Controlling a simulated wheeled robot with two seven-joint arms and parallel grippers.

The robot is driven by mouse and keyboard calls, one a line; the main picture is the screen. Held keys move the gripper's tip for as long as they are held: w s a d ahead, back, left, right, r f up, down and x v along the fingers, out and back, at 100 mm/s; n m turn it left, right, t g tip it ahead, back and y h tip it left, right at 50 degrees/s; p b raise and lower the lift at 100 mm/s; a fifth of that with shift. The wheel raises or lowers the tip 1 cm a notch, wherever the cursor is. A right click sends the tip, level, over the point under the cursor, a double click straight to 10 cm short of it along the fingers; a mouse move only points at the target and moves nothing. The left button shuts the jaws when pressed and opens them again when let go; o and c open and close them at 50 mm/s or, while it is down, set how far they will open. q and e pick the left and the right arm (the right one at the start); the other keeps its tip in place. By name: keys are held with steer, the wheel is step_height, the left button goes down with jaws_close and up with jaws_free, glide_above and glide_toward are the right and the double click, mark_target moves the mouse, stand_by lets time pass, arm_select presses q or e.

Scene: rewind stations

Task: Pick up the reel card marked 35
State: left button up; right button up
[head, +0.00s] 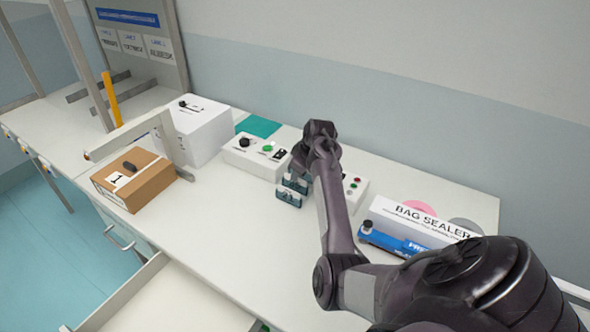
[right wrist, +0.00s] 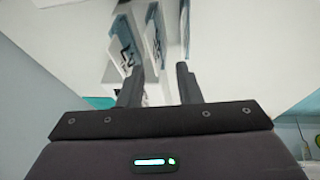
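Small reel cards in a dark holder (head: 291,190) stand near the middle of the bench in the head view. In the right wrist view a white card with black figures (right wrist: 124,47) is just beyond the left fingertip. The figures are too blurred to read, so I cannot tell which card is marked 35. My right gripper (right wrist: 160,67) is open, with nothing visible between its fingers. In the head view my right arm partly hides the area beside the cards. My left gripper is not in view.
A white control box (head: 256,156) stands behind the cards. A bag sealer (head: 420,222) is to the right, beyond my right arm. A brown box (head: 134,180) and a white box (head: 197,131) stand left. The bench front (head: 225,225) is clear.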

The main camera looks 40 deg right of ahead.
mark_target(296, 185)
steer(key=x, duration=0.3)
steer(key=d+p+x, duration=0.1)
steer(key=shift+w+f, duration=0.1)
steer(key=shift+w, duration=0.3)
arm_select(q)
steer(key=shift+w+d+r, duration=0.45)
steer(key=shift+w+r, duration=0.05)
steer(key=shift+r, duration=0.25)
arm_select(e)
steer(key=shift+w+a+f, duration=0.1)
steer(key=shift+f, duration=0.25)
steer(key=c, duration=0.6)
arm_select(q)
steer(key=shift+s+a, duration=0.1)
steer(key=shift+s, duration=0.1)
arm_select(e)
jaws_close()
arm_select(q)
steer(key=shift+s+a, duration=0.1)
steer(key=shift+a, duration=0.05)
arm_select(e)
steer(key=shift+r, duration=0.1)
